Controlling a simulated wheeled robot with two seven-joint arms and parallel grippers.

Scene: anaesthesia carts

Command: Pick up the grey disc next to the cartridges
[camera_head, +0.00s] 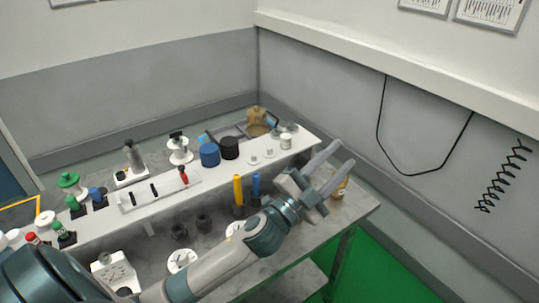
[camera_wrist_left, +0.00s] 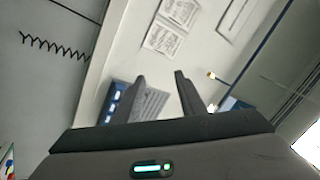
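I cannot tell for sure which thing is the grey disc. Two small pale discs with knobs, one (camera_head: 253,159) nearer the left and one (camera_head: 268,153) nearer the right, sit on the white shelf beside a black cylinder (camera_head: 229,148) and a blue cylinder (camera_head: 209,155). A yellow cylinder (camera_head: 238,189) and a slim blue one (camera_head: 256,187) stand below the shelf; which are cartridges is unclear. My left gripper (camera_head: 345,153) is open and empty, right of the shelf's end, apart from the discs. Its spread fingers show in the left wrist view (camera_wrist_left: 160,76). My right gripper is not in view.
Dial-like white parts (camera_head: 181,260) lie near my left arm. A small amber item (camera_head: 339,188) is near the worktop's right end. Walls stand behind and right.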

